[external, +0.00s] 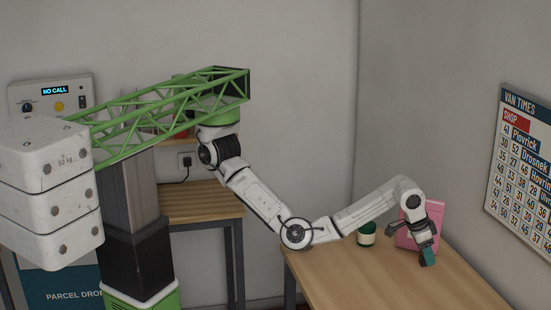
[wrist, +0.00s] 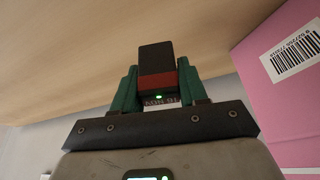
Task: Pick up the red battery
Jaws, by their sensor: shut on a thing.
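The battery (wrist: 156,66), a block with a black end and a red band, sits between the green fingers of my gripper (wrist: 157,82) in the wrist view. The fingers are shut on its two sides, and its black end sticks out past the fingertips. In the external view my gripper (external: 428,254) points down over the right-hand table, in front of the pink box. There the battery is too small and covered to make out clearly. I cannot tell whether it touches the table.
A pink box (external: 405,237) stands close beside my gripper; its barcoded side shows in the wrist view (wrist: 285,75). The table's front is clear.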

